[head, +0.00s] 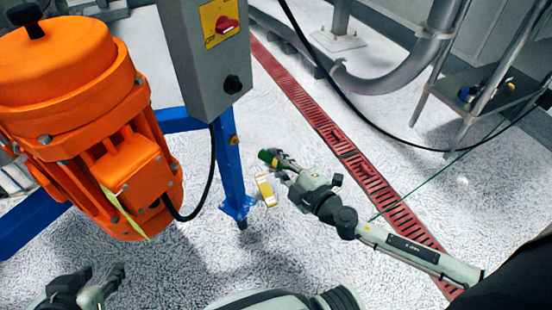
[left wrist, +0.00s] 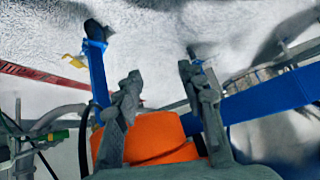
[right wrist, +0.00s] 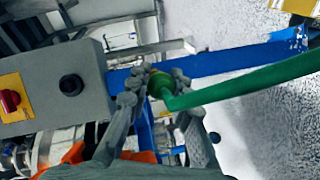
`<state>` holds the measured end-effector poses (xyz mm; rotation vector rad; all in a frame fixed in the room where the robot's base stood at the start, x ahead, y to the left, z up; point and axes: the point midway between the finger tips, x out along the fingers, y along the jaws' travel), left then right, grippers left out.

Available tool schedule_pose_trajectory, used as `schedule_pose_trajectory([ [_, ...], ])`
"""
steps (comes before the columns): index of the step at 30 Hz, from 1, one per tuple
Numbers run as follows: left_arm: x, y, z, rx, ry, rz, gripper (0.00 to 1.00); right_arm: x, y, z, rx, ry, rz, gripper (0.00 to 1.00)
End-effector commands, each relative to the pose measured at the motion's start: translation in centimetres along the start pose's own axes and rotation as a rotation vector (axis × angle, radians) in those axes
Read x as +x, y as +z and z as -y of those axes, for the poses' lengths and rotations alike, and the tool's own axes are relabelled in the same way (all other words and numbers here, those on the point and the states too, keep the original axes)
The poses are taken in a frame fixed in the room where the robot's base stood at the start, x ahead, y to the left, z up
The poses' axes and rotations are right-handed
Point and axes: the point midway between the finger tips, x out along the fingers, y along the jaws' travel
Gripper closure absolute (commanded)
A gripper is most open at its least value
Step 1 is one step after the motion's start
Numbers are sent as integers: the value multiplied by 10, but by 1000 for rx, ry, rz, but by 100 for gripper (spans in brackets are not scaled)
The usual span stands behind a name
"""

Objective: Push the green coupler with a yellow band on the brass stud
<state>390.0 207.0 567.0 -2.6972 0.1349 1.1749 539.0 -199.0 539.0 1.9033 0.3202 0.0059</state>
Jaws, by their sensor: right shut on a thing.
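My right gripper (head: 277,165) is shut on the green coupler (head: 267,156), to the right of the blue leg. In the right wrist view the coupler (right wrist: 161,88), with a yellow tint at its end, sits between the fingertips, and a thick green hose (right wrist: 250,82) runs off to the right. A small brass-coloured knob (head: 233,140) on the blue leg looks like the brass stud; a gap shows between it and the coupler in the head view. I cannot make the stud out in the right wrist view. My left gripper (left wrist: 160,72) is open and empty, low at left in the head view.
The orange motor (head: 65,90) and grey switch box (head: 203,60) stand left of and above the leg (head: 228,170). A yellow-edged plate (head: 265,190) is near the leg's foot. A black cable (head: 208,180) hangs beside the leg. The speckled floor around the red drain (head: 330,135) is mostly clear.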

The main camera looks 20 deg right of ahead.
Motion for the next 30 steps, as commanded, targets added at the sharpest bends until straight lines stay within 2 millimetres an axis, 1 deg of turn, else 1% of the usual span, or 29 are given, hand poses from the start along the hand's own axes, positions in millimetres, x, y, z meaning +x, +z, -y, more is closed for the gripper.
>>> schedule_pose_trajectory([
  [14,-8,34,17,-3,-36,155,60,13,-6,-1,0,1,0,100],
  [25,-17,60,29,-9,-62,275,60,23,-11,-1,0,0,-1,100],
  [30,-20,72,35,-13,-73,331,60,32,-14,-2,0,1,0,100],
])
